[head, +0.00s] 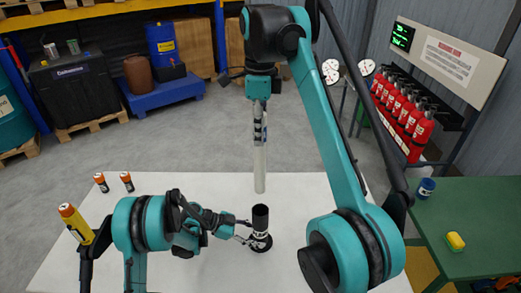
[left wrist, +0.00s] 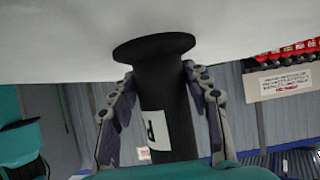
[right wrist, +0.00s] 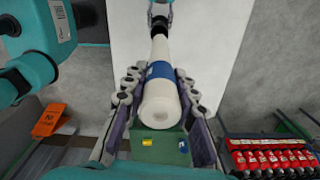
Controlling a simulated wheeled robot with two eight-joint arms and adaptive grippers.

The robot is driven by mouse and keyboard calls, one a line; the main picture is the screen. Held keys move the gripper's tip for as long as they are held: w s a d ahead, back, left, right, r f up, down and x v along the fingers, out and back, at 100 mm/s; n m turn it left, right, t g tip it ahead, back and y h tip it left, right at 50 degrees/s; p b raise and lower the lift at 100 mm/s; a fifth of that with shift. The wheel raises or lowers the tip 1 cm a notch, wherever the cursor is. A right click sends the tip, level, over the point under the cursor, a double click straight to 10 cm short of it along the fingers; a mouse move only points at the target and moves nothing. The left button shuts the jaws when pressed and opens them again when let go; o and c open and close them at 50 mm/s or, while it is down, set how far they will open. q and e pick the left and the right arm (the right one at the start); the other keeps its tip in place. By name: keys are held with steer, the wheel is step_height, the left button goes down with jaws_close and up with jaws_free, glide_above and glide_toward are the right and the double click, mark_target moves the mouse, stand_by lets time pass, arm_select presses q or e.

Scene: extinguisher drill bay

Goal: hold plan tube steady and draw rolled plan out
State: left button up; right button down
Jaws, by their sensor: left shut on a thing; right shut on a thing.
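The plan tube (head: 260,222), a black cylinder with a wide foot, stands upright on the white table (head: 200,190). My left gripper (head: 243,231) is shut on it from the left, low down. In the left wrist view the tube (left wrist: 165,85) appears foot-up between the fingers, with a white label. The rolled plan (head: 260,172) is a pale upright roll, hanging from my right gripper (head: 259,130), which is shut around its upper part. Its lower end shows just above the tube mouth, with a small gap. The right wrist view shows the roll (right wrist: 160,105) with a blue band.
Two small orange-capped items (head: 101,182) and a yellow-orange canister (head: 75,222) are at the left. A green table (head: 470,210) at right holds a blue cup (head: 426,188) and yellow block (head: 455,241). Red extinguishers (head: 400,105) stand behind. Table space around the tube is clear.

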stand_by(0.4)
arm_select(q)
steer(key=o, duration=1)
steer(key=shift+c, duration=0.2)
